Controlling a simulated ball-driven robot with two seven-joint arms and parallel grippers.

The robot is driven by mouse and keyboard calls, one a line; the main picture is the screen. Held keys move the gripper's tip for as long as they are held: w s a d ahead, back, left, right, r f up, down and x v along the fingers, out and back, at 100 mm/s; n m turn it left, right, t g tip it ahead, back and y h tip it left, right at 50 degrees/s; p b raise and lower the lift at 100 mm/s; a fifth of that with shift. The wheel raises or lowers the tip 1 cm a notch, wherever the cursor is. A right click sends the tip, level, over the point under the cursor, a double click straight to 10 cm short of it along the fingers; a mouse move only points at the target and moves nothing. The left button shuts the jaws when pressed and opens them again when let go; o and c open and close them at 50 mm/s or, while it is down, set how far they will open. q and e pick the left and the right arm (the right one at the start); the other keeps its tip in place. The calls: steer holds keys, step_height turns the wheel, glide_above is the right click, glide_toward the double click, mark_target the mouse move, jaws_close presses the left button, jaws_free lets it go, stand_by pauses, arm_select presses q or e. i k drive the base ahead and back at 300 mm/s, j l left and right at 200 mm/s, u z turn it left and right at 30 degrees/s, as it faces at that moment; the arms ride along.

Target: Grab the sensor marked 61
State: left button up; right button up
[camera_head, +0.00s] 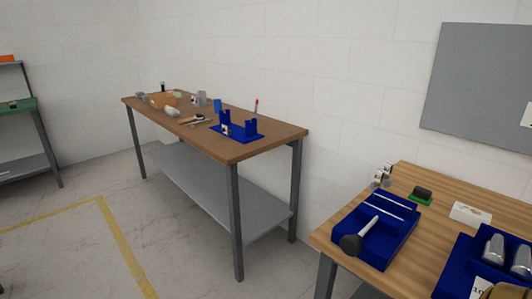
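I cannot make out a sensor marked 61. Small pale blocks with dark marks (387,169) stand at the back left corner of the near wooden table (424,178); their marks are too small to read. A blue fixture (249,134) with uprights and a small white mark stands on the far brown table (283,131). At the lower right edge, a white label (481,289) on a blue tray (455,268) seems to begin with "10" and is cut off. Neither of my grippers is in view.
A blue tray (384,251) holding a dark-headed tool (351,243) and thin rods lies on the near table. A green-based black block (422,194) and a white block (470,214) lie behind. Open floor (185,249) lies left.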

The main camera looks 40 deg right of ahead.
mark_target(388, 166)
steer(key=i+z, duration=0.1)
steer(key=i, duration=0.4)
steer(key=i+j, duration=0.15)
steer(key=i, duration=0.35)
steer(key=i+z, duration=0.25)
steer(key=z, duration=0.2)
steer(key=i+z, duration=0.2)
steer(key=z, duration=0.2)
steer(key=i+j+z, duration=0.1)
steer(key=i+z, duration=0.15)
steer(key=z, duration=0.2)
steer(key=i+z, duration=0.15)
steer(key=z, duration=0.3)
steer(key=i+z, duration=0.15)
steer(key=z, duration=0.3)
steer(key=i+j+z, duration=0.1)
steer(key=z, duration=0.3)
steer(key=i+j+z, duration=0.1)
steer(key=z, duration=0.35)
steer(key=i+j+z, duration=0.1)
steer(key=z, duration=0.35)
steer(key=j+z, duration=0.3)
steer(key=z, duration=0.15)
